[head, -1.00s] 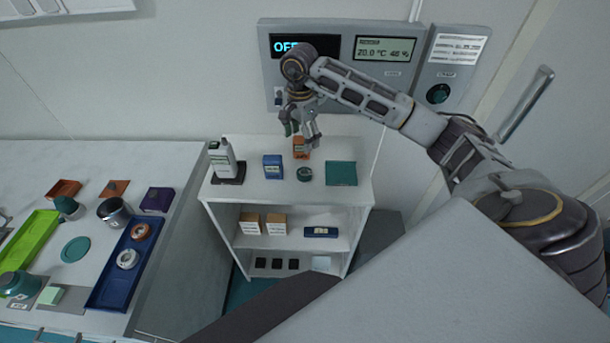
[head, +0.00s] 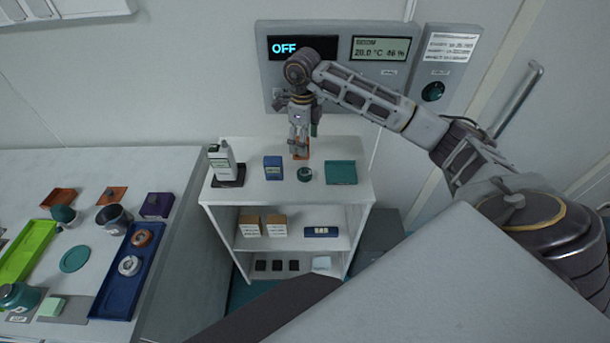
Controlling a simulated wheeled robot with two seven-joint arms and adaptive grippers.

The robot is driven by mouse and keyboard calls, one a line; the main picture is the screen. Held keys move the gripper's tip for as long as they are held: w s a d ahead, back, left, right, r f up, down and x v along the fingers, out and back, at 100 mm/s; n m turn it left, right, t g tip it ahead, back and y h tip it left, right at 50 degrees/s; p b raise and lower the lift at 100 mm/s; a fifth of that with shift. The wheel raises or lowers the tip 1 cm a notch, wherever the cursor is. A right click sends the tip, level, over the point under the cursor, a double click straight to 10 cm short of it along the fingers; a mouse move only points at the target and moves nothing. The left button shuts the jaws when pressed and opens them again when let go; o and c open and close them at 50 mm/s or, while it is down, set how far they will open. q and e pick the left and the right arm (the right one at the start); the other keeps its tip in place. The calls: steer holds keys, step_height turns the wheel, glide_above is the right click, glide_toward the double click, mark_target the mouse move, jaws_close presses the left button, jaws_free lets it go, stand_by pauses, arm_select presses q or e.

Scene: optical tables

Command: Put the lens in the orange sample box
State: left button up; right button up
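A small orange box (head: 303,154) stands on the top of the white shelf unit, largely hidden by my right gripper. My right gripper (head: 299,146) points down from above, with its fingertips at the box; whether they touch or grip it I cannot tell. No lens is clear by sight. A white ring-shaped piece (head: 129,265) and a copper-coloured ring-shaped piece (head: 142,238) lie in the long blue tray (head: 109,298) on the left table; either could be a mounted lens. My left gripper is not in view.
Around the orange box on the shelf unit (head: 215,193) are a blue box (head: 272,168), a teal round piece (head: 304,174), a teal flat tray (head: 341,173) and a white bottle (head: 222,160). A wall panel (head: 340,85) reading OFF is behind. Floor separates table and shelf.

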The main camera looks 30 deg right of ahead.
steer(key=m, duration=2)
steer(key=shift+f, duration=0.1)
steer(key=p, duration=0.1)
glide_above(304, 172)
steer(key=shift+f, duration=4.3)
